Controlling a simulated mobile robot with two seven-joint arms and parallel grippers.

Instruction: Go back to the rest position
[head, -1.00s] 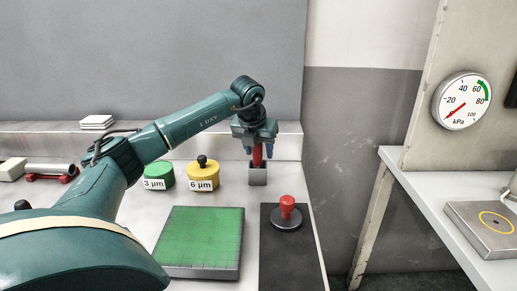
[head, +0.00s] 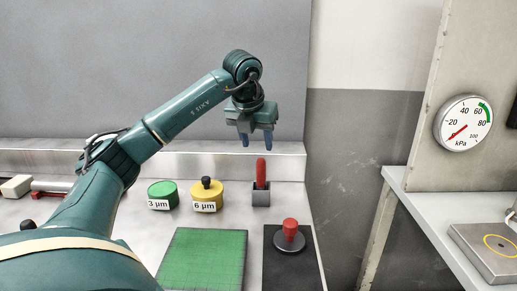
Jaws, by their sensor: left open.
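My left gripper (head: 258,139) is open and empty, its blue fingers pointing down. It hangs above and slightly left of a red upright handle (head: 261,172), apart from it. The red handle stands in a small grey holder block (head: 261,196) at the back of the bench. My left arm reaches in from the lower left. My right gripper is out of view.
A green 3 µm jar (head: 162,196) and a yellow 6 µm jar (head: 208,196) stand left of the holder. A green plate (head: 203,258) and a red-knobbed disc (head: 289,240) on a dark mat (head: 286,275) lie in front. A gauge (head: 463,124) hangs right.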

